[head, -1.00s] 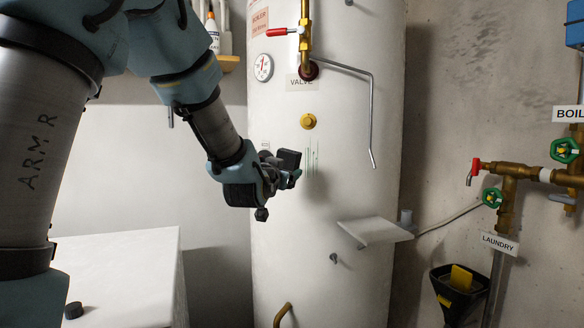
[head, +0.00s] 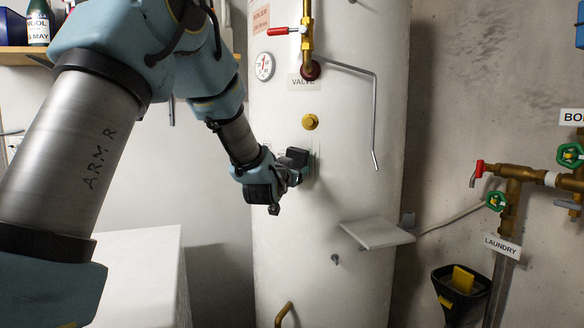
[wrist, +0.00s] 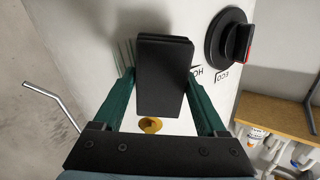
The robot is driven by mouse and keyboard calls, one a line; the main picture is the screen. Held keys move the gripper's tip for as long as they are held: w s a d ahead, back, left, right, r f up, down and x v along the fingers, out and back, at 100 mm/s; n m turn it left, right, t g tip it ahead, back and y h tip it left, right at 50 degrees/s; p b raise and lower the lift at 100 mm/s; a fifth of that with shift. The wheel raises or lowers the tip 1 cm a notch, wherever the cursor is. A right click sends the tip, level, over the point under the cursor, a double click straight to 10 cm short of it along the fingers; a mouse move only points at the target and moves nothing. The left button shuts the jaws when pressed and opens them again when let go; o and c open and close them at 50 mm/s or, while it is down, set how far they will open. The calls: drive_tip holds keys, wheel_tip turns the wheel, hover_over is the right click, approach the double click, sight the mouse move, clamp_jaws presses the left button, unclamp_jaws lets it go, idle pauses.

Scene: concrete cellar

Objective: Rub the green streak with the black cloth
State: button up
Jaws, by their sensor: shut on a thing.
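My gripper (head: 300,165) is at the front of the white boiler tank, just below the yellow cap. In the wrist view its two green fingers are shut on the black cloth (wrist: 164,78), which looks like a thick folded pad. The cloth is at or very near the tank wall; I cannot tell whether it touches. The green streak (wrist: 126,54) shows as thin upright lines just left of the cloth in the wrist view. In the head view my gripper and the cloth hide most of it.
The white tank (head: 345,215) carries a yellow cap (head: 310,122), a red-handled valve (head: 285,31), a bent grey pipe (head: 375,110) and a small shelf plate (head: 376,233). A black dial (wrist: 229,38) is right of the cloth in the wrist view. A white cabinet (head: 140,260) stands lower left.

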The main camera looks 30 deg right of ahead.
drive_tip(key=shift+x, duration=1.1)
idle(0.6)
